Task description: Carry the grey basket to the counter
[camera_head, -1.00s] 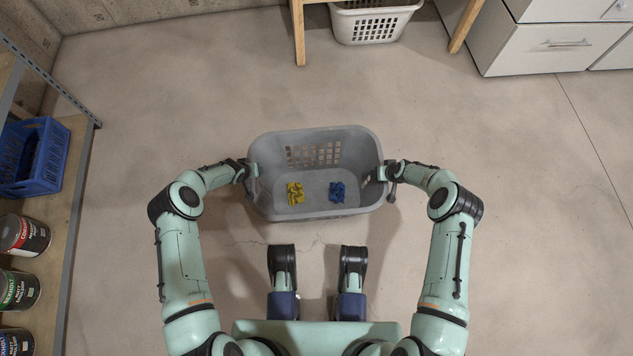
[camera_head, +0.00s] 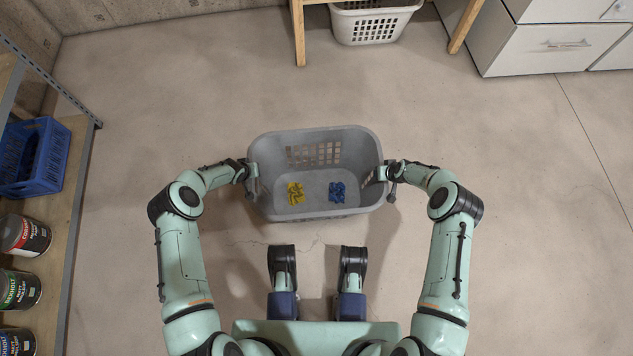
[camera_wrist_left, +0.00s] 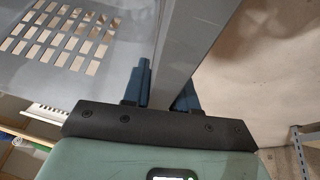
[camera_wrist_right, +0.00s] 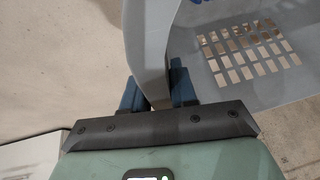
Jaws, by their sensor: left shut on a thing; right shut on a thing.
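The grey basket (camera_head: 315,207) is in front of me in the head view, with a yellow item (camera_head: 295,193) and a blue item (camera_head: 337,192) lying inside on its bottom. My left gripper (camera_head: 250,172) is shut on the basket's left rim. In the left wrist view the basket wall (camera_wrist_left: 190,35) passes between its fingers (camera_wrist_left: 165,90). My right gripper (camera_head: 385,173) is shut on the right rim. In the right wrist view the wall (camera_wrist_right: 150,45) lies between its fingers (camera_wrist_right: 157,88). The basket looks level. The counter cannot be told for certain in these views.
A shelf (camera_head: 75,190) at the left holds a blue crate (camera_head: 50,155) and several paint cans (camera_head: 22,236). A white basket (camera_head: 370,25) stands by wooden legs (camera_head: 299,35) at the top. White drawers (camera_head: 545,48) are at the top right. The floor around is clear.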

